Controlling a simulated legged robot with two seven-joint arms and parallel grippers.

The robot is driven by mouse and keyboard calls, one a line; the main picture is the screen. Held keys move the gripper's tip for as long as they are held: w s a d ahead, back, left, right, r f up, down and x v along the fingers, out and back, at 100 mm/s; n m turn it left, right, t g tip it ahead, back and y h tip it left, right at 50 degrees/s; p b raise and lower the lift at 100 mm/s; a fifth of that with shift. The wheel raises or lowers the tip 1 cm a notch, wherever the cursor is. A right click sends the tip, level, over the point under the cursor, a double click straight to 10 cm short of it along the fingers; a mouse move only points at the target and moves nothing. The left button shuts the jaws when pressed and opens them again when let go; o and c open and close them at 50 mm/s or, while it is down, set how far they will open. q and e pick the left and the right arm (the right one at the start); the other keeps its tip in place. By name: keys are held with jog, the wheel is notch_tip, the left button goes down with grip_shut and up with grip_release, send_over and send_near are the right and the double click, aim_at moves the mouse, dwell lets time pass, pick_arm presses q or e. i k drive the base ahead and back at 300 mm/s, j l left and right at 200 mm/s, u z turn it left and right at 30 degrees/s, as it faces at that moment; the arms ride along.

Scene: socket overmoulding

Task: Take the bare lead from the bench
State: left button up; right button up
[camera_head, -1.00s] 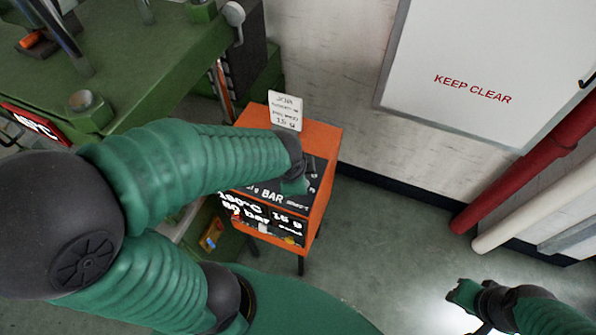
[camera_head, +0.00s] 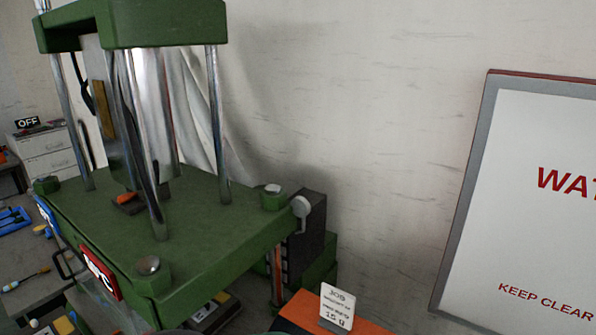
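A grey bench (camera_head: 75,286) shows in part at the lower left, beyond the green press. A thin item with a pale tip and a dark shaft (camera_head: 27,280) lies on it; I cannot tell whether it is a lead or a tool. I cannot make out the bare lead for certain. Neither of my grippers is in view; at most a sliver of my arms shows at the bottom edge.
The green press (camera_head: 190,225) with steel columns fills the left and middle. A small orange piece (camera_head: 125,198) sits on its bed. An orange cabinet (camera_head: 305,308) with a job card (camera_head: 337,307) stands at the bottom. A warning board (camera_head: 530,230) hangs at right.

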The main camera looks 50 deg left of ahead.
aim_at(12, 286)
jog(key=k+j+u, duration=0.15)
jog(key=u, duration=0.25)
jog(key=k+j+u, duration=0.1)
jog(key=u, duration=0.3)
jog(key=j+u, duration=0.4)
jog(key=k+j+u, duration=0.1)
jog(key=u, duration=0.3)
jog(key=j+u, duration=0.35)
jog(key=j, duration=2.1)
